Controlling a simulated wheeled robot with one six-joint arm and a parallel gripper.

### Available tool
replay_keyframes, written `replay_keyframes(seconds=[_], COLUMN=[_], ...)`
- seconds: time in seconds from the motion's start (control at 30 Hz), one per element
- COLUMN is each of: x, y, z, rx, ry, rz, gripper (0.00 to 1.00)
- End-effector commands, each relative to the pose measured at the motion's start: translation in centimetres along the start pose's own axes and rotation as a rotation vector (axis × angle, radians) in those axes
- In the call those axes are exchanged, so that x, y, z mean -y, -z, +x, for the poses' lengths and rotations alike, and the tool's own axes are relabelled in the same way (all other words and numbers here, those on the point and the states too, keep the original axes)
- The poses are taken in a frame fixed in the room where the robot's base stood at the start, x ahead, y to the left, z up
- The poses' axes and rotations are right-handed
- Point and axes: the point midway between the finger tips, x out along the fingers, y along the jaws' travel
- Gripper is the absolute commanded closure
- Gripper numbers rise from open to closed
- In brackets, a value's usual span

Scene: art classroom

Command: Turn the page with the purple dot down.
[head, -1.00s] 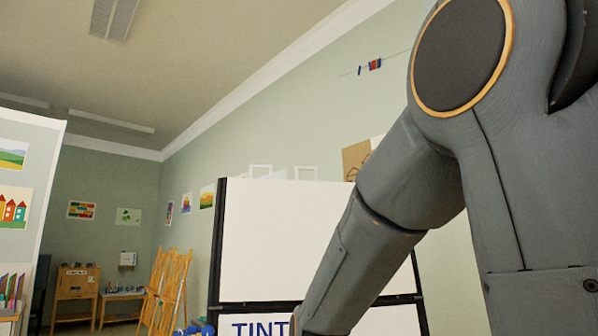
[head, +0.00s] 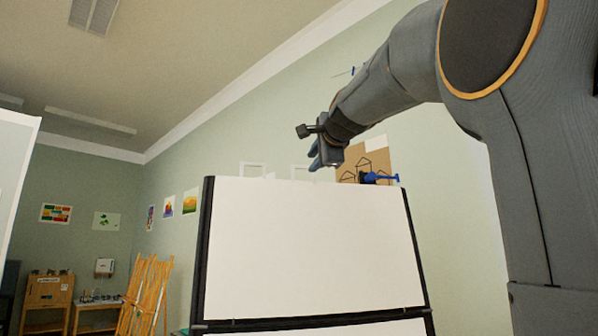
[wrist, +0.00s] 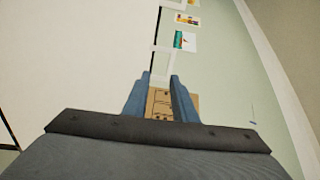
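A large blank white panel (head: 310,245) in a black frame fills the middle of the head view; the wrist view shows a broad white surface (wrist: 75,60) on the left. I cannot see a purple dot, or tell which surface is the page. My gripper (head: 314,157) is above the panel's top edge in the head view, pointing down; its depth relative to the panel is unclear. In the wrist view its two blue fingers (wrist: 160,77) stand apart, with the wall and a brown poster showing between them. Nothing is visibly held.
A black bar (head: 310,323) crosses beneath the panel, with a white strip below it. A small blue part (head: 382,178) shows near the top right corner. A brown house drawing (head: 366,164) is behind. Wooden easels (head: 146,296) stand at left.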

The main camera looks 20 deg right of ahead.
Motion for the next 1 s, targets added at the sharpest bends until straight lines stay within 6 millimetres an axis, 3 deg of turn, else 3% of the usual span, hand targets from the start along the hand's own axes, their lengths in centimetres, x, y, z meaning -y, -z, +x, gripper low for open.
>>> replay_keyframes(seconds=[0.1, 0.27, 0.7, 1.0], x=[1.9, 2.3, 2.7, 2.7], y=[0.4, 0.5, 0.5, 0.5], z=[-0.7, 0.5, 9.6, 12.8], rx=[-0.006, -0.006, -0.005, -0.006], ry=[0.031, 0.035, 0.032, 0.035], rz=[0.029, 0.036, 0.034, 0.034], gripper=[0.75, 0.75, 0.75, 0.75])
